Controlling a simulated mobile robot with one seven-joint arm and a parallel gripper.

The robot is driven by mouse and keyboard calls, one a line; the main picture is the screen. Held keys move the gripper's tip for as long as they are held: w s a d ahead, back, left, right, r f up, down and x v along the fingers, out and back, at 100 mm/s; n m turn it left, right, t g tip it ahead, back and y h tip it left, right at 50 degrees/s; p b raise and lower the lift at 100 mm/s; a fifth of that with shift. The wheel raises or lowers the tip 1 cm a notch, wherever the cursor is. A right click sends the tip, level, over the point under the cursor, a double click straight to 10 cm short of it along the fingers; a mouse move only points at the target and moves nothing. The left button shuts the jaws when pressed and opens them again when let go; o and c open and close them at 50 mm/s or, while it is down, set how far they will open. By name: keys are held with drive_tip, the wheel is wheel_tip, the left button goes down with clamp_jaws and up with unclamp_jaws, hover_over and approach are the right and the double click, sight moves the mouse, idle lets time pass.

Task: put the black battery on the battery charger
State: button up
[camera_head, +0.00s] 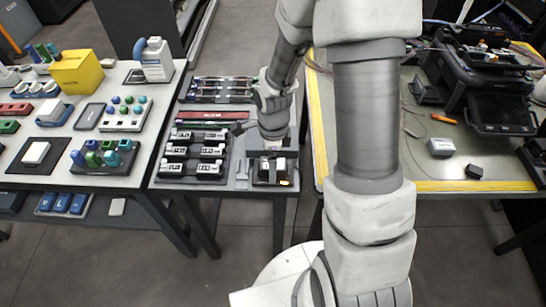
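My gripper (272,135) points down over the front right of the narrow middle table, its fingers small and partly hidden. I cannot tell whether it is open or shut, or whether it holds anything. Just below it is a black device (262,181) with a pale top part and a small yellow mark, possibly the battery charger. Several black blocks with white labels (184,151), possibly batteries, sit in two columns in a dark tray (163,177) left of the gripper. A small black block (474,171) lies on the right table. I cannot tell which of these is the black battery.
The left table (62,182) carries a yellow box (77,72), bottles and small trays. The right table (400,173) holds a grey box (441,147), an orange tool (444,119) and black machines (490,75). Tool trays lie behind the labelled blocks. My arm hides part of the right table.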

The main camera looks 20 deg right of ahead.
wheel_tip(320, 180, up, 18)
drive_tip(key=p, duration=0.3)
drive_tip(key=shift+f, duration=0.25)
idle(0.3)
drive_tip(key=s+r+n+t+p, duration=0.2)
drive_tip(key=s+r+n+t, duration=0.3)
drive_tip(key=s+r+n, duration=0.9)
drive_tip(key=r+n, duration=0.1)
drive_tip(key=n, duration=0.6)
drive_tip(key=shift+r+n+t, duration=0.3)
